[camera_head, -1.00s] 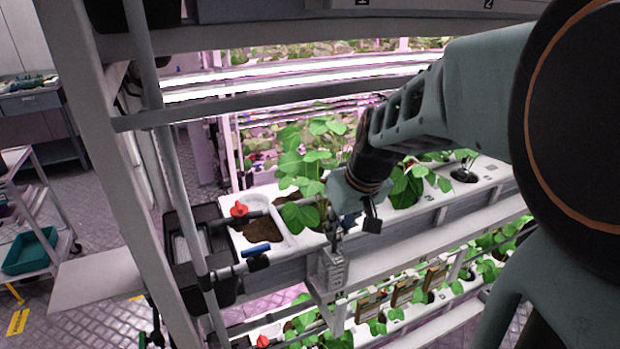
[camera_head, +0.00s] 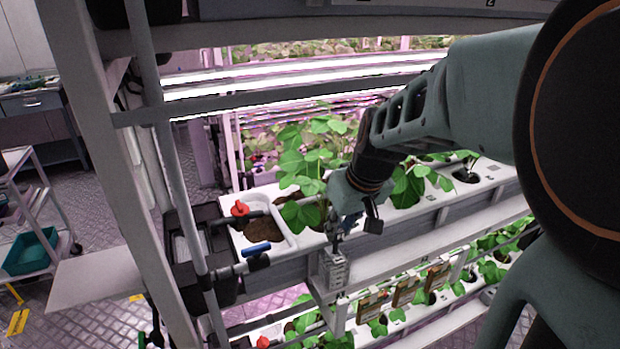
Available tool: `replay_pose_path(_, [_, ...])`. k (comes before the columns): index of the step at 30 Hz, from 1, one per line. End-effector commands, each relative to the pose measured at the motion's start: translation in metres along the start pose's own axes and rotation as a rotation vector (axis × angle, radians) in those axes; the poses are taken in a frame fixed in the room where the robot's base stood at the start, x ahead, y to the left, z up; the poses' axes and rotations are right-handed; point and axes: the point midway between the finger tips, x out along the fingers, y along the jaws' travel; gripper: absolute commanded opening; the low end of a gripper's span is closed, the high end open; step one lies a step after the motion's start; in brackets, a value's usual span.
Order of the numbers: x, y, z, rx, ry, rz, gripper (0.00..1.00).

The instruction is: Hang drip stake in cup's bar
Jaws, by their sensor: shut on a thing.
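My gripper (camera_head: 342,228) points down at the front edge of the planting trough, just above a small grey cup-like holder (camera_head: 333,268) fixed to the rack's front. My gripper is shut on a thin, dark piece, taken to be the drip stake; it is too small and too covered by the fingers to show its shape. I cannot tell whether it touches the holder. The bar of the cup cannot be made out.
A white trough (camera_head: 285,240) with leafy plants (camera_head: 308,165) runs behind my gripper. A red valve (camera_head: 240,209) and a blue-handled valve (camera_head: 256,248) sit to the left. A rack post (camera_head: 165,150) stands left. Small brown cards (camera_head: 405,290) hang below right.

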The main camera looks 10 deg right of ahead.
Motion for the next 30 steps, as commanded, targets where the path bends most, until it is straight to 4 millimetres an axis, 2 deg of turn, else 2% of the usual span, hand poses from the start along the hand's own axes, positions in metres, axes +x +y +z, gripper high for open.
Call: replay_pose_path(30, [0.0062, 0.0, 0.0025, 0.0, 0.0, 0.0, 0.06])
